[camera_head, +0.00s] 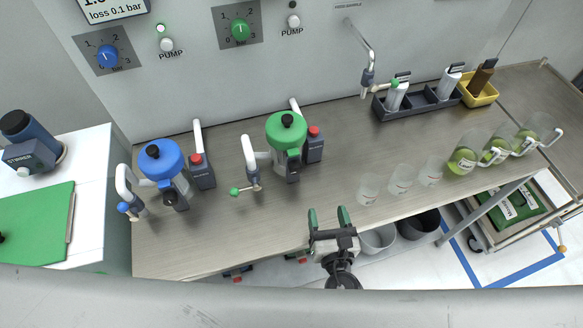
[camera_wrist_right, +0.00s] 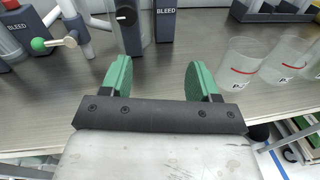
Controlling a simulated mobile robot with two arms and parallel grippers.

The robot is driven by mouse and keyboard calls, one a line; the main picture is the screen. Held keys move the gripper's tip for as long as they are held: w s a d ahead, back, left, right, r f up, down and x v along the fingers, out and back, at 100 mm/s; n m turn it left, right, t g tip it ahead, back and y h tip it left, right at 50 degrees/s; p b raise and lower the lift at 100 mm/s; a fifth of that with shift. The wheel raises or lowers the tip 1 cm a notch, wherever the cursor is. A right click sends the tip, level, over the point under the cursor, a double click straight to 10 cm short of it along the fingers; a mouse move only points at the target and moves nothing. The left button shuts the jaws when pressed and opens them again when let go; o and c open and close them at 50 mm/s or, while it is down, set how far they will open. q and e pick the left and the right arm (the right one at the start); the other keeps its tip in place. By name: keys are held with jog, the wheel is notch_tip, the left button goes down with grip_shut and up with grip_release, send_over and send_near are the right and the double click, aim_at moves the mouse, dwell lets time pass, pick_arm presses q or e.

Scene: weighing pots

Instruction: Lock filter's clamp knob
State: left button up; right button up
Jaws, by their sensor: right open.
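Two filter units stand on the bench. One has a blue top (camera_head: 162,158) at the left, the other a green top (camera_head: 286,130) near the middle. Each top carries a small black knob, such as the one on the green filter (camera_head: 287,120). From above I cannot tell whether either clamp is locked. My right gripper (camera_head: 329,217) is open and empty at the bench's front edge, to the right of and in front of the green filter. Its green fingers also show in the right wrist view (camera_wrist_right: 161,82), apart from everything. My left gripper is not in view.
Several clear beakers (camera_head: 400,180) and jugs (camera_head: 467,152) stand on the bench to the right. A dark rack (camera_head: 417,103) and a yellow tray (camera_head: 482,92) are behind them. A green-handled valve (camera_head: 236,190) juts forward. The bench front (camera_head: 270,232) is mostly clear.

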aim_at(297, 172)
jog(key=a+n+y, duration=0.1)
jog(key=n, duration=0.1)
jog(key=a+n+y, duration=0.1)
jog(key=a+n, duration=0.1)
jog(key=shift+r+y, duration=0.3)
jog(key=shift+r, duration=0.1)
jog(key=shift+a+n, duration=0.2)
jog(key=shift+n, duration=0.3)
jog(key=p+x, duration=0.2)
jog(key=x, duration=0.8)
jog(key=shift+w+a, duration=0.15)
jog(key=shift+w, duration=0.1)
jog(key=shift+c, duration=0.4)
jog(key=c, duration=0.8)
jog(key=shift+c, duration=0.2)
